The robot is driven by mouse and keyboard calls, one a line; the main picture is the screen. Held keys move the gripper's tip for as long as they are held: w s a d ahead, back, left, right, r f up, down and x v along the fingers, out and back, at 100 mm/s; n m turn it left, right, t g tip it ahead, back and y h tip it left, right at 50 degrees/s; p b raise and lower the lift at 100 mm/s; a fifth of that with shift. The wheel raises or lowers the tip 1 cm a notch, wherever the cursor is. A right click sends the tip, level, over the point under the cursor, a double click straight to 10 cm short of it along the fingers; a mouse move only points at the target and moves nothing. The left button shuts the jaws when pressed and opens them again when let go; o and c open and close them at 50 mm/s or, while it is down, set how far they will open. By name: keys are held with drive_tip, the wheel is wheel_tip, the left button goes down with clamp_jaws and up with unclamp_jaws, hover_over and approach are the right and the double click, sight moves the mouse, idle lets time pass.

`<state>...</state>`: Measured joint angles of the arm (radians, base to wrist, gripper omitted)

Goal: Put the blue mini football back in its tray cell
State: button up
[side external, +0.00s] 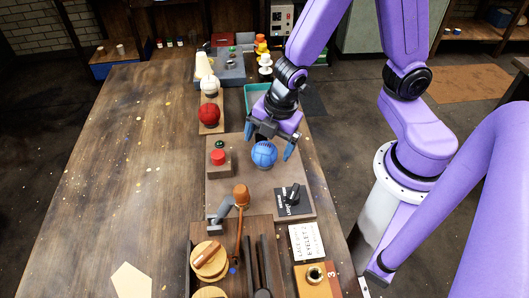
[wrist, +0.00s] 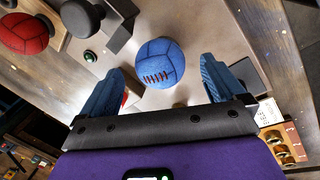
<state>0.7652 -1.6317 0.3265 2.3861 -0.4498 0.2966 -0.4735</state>
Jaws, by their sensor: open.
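The blue mini football (side external: 264,155) is a round blue ball with panel seams, on or just above the brown work mat (side external: 222,198); any small gap is hard to judge. In the wrist view the ball (wrist: 160,63) shows brown lacing and lies ahead of my gripper, between the finger lines. My gripper (side external: 270,143) is open, its blue fingers spread either side of the ball, with clear gaps in the wrist view (wrist: 162,75). A wooden tray (side external: 204,99) behind left holds a red ball (side external: 209,115) and a white ball (side external: 210,85). I cannot make out an empty cell.
A red push-button box (side external: 219,161) stands left of the ball. A teal bin (side external: 257,96) lies behind my gripper. The table's left side is mostly clear.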

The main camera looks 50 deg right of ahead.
drive_tip(key=shift+x, duration=1.35)
drive_tip(key=c, duration=1.3)
drive_tip(key=shift+o, duration=0.2)
drive_tip(key=shift+r, duration=0.1)
drive_tip(key=shift+r, duration=0.6)
drive_tip(key=s+d+r, duration=0.2)
drive_tip(key=s+r, duration=0.4)
drive_tip(key=s+d+r, duration=0.2)
drive_tip(key=s+r, duration=0.3)
drive_tip(key=s, duration=0.2)
drive_tip(key=shift+d+r, duration=0.35)
